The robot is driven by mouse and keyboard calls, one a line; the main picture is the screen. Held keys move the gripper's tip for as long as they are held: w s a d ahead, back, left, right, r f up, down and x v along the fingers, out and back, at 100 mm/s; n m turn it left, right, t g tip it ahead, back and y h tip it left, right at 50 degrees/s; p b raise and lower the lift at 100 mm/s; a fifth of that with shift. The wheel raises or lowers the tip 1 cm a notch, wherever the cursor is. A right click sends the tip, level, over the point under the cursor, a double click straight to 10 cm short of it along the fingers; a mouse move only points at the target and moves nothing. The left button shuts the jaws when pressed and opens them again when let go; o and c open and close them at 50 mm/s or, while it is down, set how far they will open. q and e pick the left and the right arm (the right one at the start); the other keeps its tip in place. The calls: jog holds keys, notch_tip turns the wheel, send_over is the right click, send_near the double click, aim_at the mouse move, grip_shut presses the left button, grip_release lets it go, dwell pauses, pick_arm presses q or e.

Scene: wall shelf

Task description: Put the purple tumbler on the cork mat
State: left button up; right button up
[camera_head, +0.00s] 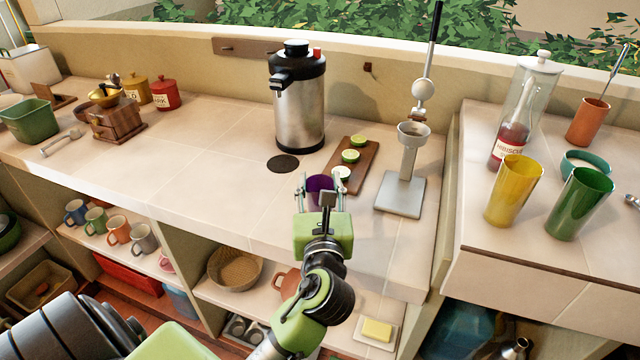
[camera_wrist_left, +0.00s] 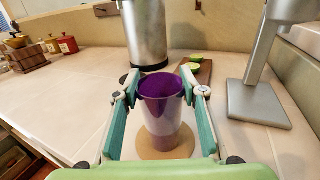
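The purple tumbler (camera_wrist_left: 160,101) stands upright between my left gripper's fingers in the left wrist view. Its base appears to rest on the round tan cork mat (camera_wrist_left: 147,153), whose rim shows around it. In the head view the tumbler (camera_head: 320,184) is partly hidden behind my gripper, and the mat is hidden. My left gripper (camera_head: 321,186) also shows in the wrist view (camera_wrist_left: 162,88). Its teal fingers are spread on both sides of the tumbler, with narrow gaps visible. My right gripper is not in view.
Behind stand a steel dispenser (camera_head: 299,105) and a dark round disc (camera_head: 283,164). A board (camera_head: 359,152) with lime slices and a grey stand (camera_head: 402,190) are to the right. Yellow (camera_head: 514,190) and green (camera_head: 579,204) tumblers stand on the right counter. The counter left of the gripper is clear.

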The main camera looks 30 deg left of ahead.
pick_arm(q)
jog(key=o, duration=0.3)
jog(key=shift+o, duration=0.2)
jog(key=b+v, duration=0.1)
jog(key=v, duration=1.1)
jog(key=shift+r, duration=0.1)
